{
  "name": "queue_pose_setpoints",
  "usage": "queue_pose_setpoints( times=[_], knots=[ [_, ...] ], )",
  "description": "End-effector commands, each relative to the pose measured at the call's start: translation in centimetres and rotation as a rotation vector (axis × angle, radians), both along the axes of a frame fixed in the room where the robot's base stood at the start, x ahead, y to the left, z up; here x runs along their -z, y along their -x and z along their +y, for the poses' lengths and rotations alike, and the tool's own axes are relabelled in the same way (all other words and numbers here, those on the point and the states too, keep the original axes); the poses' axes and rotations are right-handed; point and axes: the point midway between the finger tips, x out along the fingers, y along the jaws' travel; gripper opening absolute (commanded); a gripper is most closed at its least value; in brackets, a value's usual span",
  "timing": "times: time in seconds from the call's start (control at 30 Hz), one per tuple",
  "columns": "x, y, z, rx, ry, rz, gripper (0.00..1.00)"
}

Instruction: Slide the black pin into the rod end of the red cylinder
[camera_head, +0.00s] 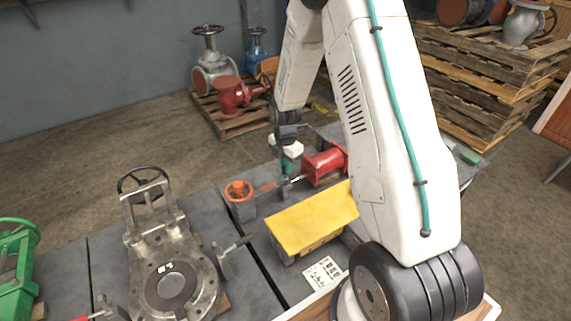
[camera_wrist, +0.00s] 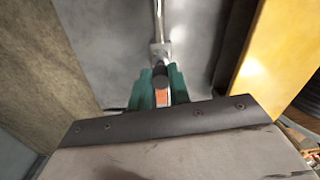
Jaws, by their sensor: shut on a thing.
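The red cylinder (camera_head: 325,166) lies on the grey bench top, its bright rod pointing left toward my gripper. In the wrist view the rod (camera_wrist: 158,22) runs down from the top edge to a grey rod end (camera_wrist: 160,52). My gripper (camera_wrist: 161,84) has green fingers shut on the black pin (camera_wrist: 160,76). The pin shows as a dark round shape between the fingertips, right at the rod end. I cannot tell whether it is inside the rod end's hole. In the head view my gripper (camera_head: 289,168) is partly hidden beside the rod.
A yellow-topped block (camera_head: 312,217) stands in front of the cylinder, close to the right of the rod in the wrist view. A large metal valve body (camera_head: 172,280) fills the bench's left part. Pallets (camera_head: 500,80) stand behind.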

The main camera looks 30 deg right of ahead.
Motion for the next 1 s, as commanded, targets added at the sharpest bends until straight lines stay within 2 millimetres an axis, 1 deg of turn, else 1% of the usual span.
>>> queue_pose_setpoints(
  times=[0.87, 0.9, 0.97, 1.0],
  knots=[
    [2.2, 0.0, 0.0, 0.000, 0.000, 0.000, 0.00],
    [2.2, 0.0, 0.0, 0.000, 0.000, 0.000, 0.24],
    [2.2, 0.0, 0.0, 0.000, 0.000, 0.000, 0.41],
    [2.2, 0.0, 0.0, 0.000, 0.000, 0.000, 0.44]
  ],
)
